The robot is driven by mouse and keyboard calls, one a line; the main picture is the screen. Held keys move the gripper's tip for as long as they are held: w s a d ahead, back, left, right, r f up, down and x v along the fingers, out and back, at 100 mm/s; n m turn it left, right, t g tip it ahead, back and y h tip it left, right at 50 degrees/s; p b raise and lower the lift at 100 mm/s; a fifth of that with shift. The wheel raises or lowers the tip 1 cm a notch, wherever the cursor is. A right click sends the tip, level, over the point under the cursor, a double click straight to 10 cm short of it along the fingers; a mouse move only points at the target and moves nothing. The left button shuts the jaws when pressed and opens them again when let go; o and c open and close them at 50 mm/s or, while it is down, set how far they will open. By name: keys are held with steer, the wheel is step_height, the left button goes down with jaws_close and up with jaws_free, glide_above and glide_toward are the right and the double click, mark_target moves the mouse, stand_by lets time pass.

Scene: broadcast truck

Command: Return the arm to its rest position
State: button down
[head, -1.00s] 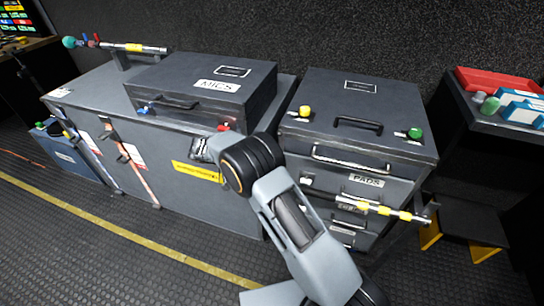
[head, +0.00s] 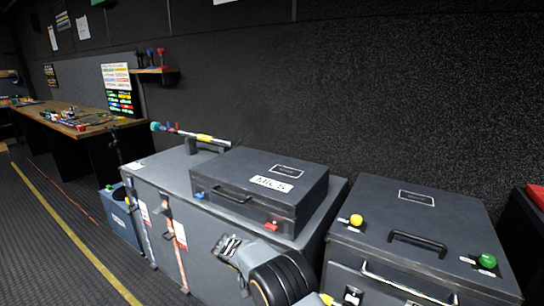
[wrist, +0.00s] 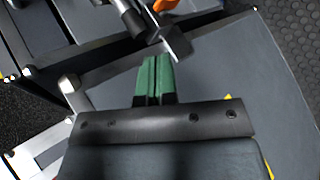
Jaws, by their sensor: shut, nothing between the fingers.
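My gripper (head: 230,245) shows at the bottom of the head view, in front of the large grey case (head: 155,185) and below the MICS case's red latch (head: 271,226). In the wrist view its green fingers (wrist: 155,78) are pressed together with nothing between them. The dark wrist joint of my arm (head: 280,280) shows beside it, and the rest of the arm runs out of the picture.
The MICS case (head: 315,190) lies on the large grey case. Floor is open at left, along a yellow line (head: 75,240).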

steer(key=s+d+r+m+t+y+p, duration=0.1)
steer(key=s+d+r+y+p, duration=0.2)
steer(key=r, duration=0.8)
steer(key=s+d+r+m+t+y+p, duration=0.1)
steer(key=s+d+r+t+y+p, duration=0.1)
steer(key=s+d+r+p, duration=0.6)
steer(key=s+d+r+t+y+p, duration=0.1)
steer(key=s+d+r+y+p, duration=0.3)
steer(key=s+r, duration=0.8)
step_height(320, 180, up, 3)
steer(key=shift+d+r+m+t+y+p, duration=0.1)
steer(key=shift+d+m+t+y+p, duration=0.25)
steer(key=shift+d+p, duration=0.75)
steer(key=c, duration=1.8)
jaws_free()
